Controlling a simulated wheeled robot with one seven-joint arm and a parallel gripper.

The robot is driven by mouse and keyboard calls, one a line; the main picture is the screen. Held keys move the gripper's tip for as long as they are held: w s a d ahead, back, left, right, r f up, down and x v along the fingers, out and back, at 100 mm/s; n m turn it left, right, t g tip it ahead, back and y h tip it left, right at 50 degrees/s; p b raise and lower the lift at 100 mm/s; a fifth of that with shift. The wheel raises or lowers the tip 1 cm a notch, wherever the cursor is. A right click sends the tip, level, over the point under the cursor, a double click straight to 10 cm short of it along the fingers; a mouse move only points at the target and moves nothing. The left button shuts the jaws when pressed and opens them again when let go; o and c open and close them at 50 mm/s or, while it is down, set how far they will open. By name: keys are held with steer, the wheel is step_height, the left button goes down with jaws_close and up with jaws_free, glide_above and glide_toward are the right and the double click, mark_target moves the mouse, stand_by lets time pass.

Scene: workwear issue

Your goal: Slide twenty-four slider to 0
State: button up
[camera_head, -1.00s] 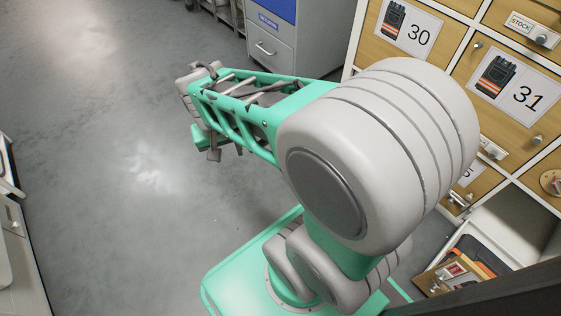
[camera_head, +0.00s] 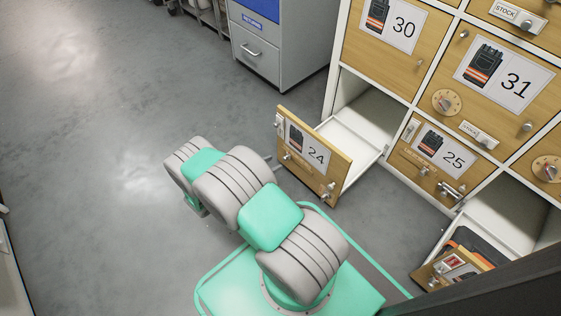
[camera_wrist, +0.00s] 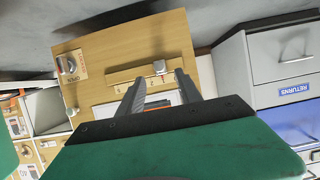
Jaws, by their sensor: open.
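Drawer 24 (camera_head: 301,168) is pulled out of the cabinet, its wooden front facing my arm. In the wrist view this front (camera_wrist: 110,48) appears upside down. The slider's small metal knob (camera_wrist: 159,67) stands near the right end of its wooden track (camera_wrist: 120,76), away from the lock knob (camera_wrist: 68,63). The scale marks are too small to read. The slider knob also shows low on the front in the head view (camera_head: 287,157). My gripper (camera_wrist: 156,82) is open, its two fingers pointing at the track, the knob between and just beyond their tips. The number card is partly hidden behind the fingers.
Drawer 25 (camera_head: 439,150) is shut, right of drawer 24. A lower drawer (camera_head: 452,268) at the right stands open with dark and orange contents. A grey returns cabinet (camera_head: 270,55) stands behind. The floor at left is clear.

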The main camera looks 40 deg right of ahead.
mark_target(284, 159)
steer(key=b+x, duration=0.1)
steer(key=x, duration=0.4)
steer(key=shift+d+f+b, duration=0.15)
steer(key=shift+d+b, duration=0.05)
steer(key=shift+b, duration=0.1)
jaws_close()
stand_by(1.0)
